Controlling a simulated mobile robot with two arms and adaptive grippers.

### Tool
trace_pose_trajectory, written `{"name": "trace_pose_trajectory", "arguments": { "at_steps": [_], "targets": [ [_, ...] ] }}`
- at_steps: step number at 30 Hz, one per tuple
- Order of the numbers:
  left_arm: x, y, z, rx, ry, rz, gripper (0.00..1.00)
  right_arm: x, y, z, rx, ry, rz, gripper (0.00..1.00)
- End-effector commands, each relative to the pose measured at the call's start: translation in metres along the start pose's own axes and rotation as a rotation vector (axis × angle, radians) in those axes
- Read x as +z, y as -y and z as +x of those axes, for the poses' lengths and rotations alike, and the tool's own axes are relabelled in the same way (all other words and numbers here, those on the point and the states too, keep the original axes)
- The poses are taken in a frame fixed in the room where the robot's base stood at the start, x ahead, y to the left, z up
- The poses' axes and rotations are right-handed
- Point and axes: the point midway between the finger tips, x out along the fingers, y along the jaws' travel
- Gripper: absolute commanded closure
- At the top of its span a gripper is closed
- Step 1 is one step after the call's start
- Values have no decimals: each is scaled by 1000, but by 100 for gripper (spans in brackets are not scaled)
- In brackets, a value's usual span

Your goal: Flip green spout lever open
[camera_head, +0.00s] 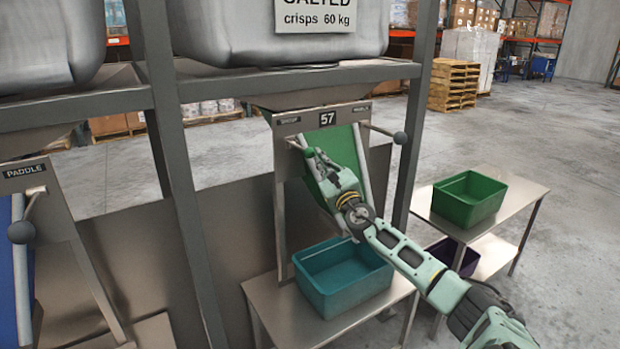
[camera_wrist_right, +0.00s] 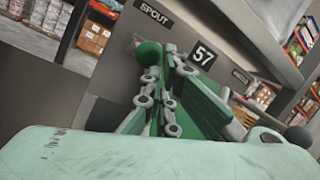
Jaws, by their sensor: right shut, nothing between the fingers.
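The spout lever's green ball knob (camera_wrist_right: 149,54) shows in the right wrist view, just below the SPOUT label (camera_wrist_right: 156,12), at the left of station 57. In the head view the lever (camera_head: 295,145) reaches out from the left of the panel, its end close to my gripper. My right gripper (camera_head: 311,160) is shut and empty in front of the green chute (camera_head: 342,143). In the wrist view its closed fingers (camera_wrist_right: 171,60) are just right of the knob. I cannot tell whether they touch it. My left gripper is out of view.
A grey-knobbed lever (camera_head: 400,138) sticks out at the panel's right. A teal bin (camera_head: 345,304) stands on a metal table (camera_head: 290,318) under the chute. A green bin (camera_head: 470,212) stands on another table at right. Grey frame posts (camera_head: 180,180) flank the station.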

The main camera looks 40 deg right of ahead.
Motion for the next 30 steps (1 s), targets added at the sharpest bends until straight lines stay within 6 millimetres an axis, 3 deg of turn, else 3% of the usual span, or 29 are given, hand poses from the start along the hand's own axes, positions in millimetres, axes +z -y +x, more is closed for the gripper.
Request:
{"name": "trace_pose_trajectory", "arguments": {
  "at_steps": [8, 14, 30],
  "targets": [
    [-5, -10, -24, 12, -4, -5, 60, 28, 21, 13, 0, 1, 0, 100],
    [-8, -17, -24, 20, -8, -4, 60, 29, 21, 14, 1, 0, 0, 100],
    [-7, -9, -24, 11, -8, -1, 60, 29, 21, 14, 0, 1, 0, 100]
  ]
}}
